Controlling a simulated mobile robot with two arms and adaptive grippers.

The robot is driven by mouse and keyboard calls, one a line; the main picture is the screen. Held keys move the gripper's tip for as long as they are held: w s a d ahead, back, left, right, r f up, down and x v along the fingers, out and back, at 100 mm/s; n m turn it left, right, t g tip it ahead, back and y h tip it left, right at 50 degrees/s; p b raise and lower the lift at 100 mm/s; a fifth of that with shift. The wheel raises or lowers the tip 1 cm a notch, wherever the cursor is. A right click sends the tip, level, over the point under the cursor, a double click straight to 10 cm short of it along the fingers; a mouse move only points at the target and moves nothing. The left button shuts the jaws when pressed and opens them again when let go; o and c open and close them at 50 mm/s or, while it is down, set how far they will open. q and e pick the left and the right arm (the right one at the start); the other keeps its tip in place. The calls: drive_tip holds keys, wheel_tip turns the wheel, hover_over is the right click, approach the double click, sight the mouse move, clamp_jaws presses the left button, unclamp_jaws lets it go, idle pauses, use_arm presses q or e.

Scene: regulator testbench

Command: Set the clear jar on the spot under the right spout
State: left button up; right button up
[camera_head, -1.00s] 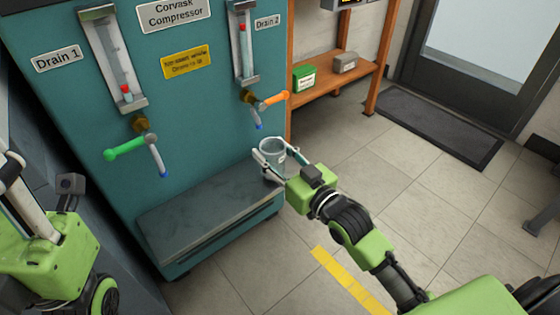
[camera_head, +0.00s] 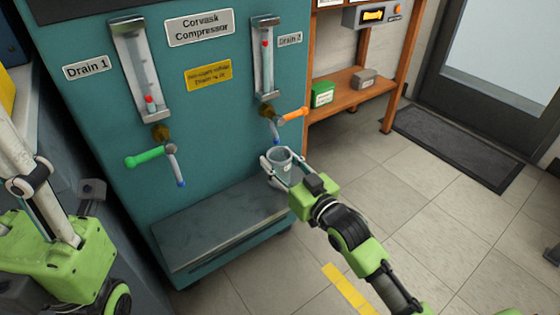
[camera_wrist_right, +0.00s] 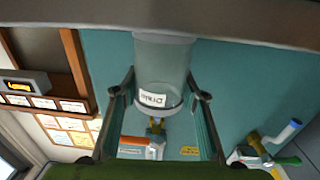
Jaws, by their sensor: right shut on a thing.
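The clear jar (camera_head: 281,160) is a see-through open-topped cup with a small label. My right gripper (camera_head: 278,170) is shut on its sides and holds it upright. In the right wrist view the jar (camera_wrist_right: 162,72) sits between the two fingers. In the head view it shows just below the right spout (camera_head: 276,138), by the right end of the grey ledge (camera_head: 215,225). I cannot tell if it touches the ledge; the spot under it is hidden. My left gripper (camera_head: 35,180) shows in part at the left edge; its opening is unclear.
The teal compressor (camera_head: 215,130) has an orange handle (camera_head: 293,114) at Drain 2 and a green handle (camera_head: 145,158) with a left spout (camera_head: 177,168) at Drain 1. A wooden shelf (camera_head: 350,92) stands at right. The ledge's left and middle are clear.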

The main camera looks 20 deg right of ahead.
drive_tip(key=shift+f, duration=0.4)
idle(0.3)
drive_tip(key=o, duration=1.2)
drive_tip(key=v, duration=1.2)
